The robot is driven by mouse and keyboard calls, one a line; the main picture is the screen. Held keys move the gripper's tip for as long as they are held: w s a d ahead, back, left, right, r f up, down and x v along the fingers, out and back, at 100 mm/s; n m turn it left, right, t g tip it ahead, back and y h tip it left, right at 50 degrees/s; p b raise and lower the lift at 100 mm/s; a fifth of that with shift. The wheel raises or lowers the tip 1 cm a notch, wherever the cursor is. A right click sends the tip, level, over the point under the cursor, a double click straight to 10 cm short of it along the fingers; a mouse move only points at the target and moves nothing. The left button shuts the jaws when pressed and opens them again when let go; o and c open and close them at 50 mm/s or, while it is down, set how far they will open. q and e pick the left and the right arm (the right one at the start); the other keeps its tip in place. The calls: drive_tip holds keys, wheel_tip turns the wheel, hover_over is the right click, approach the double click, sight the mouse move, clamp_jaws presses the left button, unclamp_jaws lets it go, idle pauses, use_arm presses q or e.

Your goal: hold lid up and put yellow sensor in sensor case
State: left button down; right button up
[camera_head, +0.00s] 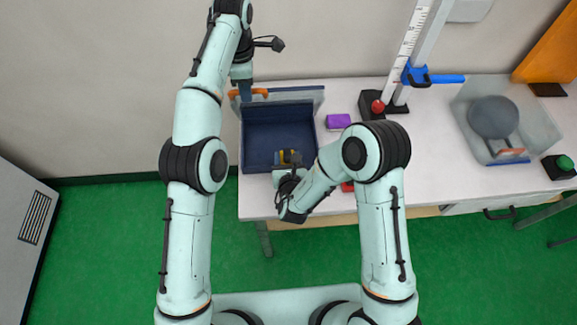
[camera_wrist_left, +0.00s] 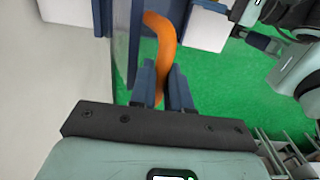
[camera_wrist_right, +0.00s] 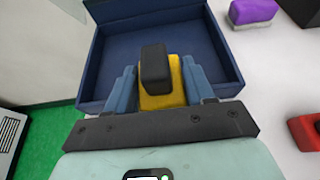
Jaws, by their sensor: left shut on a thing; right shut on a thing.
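The sensor case (camera_head: 275,135) is a dark blue open box on the bench. Its lid (camera_head: 300,98) stands up at the back, with an orange handle (camera_head: 236,94). My left gripper (camera_head: 246,92) is shut on the handle, which also shows between its fingers in the left wrist view (camera_wrist_left: 164,45). The yellow sensor (camera_wrist_right: 162,98) has a dark block on top and is held between the fingers of my right gripper (camera_wrist_right: 160,82). In the head view the sensor (camera_head: 284,156) is over the case's near side. Its height above the case floor cannot be told.
A purple block (camera_head: 338,121) lies right of the case. A red block (camera_head: 347,187) is partly hidden by my right arm. The drop tower (camera_head: 405,55) with a blue clamp, a clear bin (camera_head: 461,105) with a grey ball, and a green button (camera_head: 565,163) stand further right.

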drive_tip(key=x, duration=0.2)
drive_tip(key=shift+w+r, duration=0.15)
drive_tip(key=shift+w, duration=0.25)
drive_tip(key=x, duration=0.3)
drive_tip(key=shift+w, duration=0.2)
drive_tip(key=shift+f, duration=1.65)
drive_tip(key=shift+f, duration=0.35)
drive_tip(key=shift+f, duration=0.25)
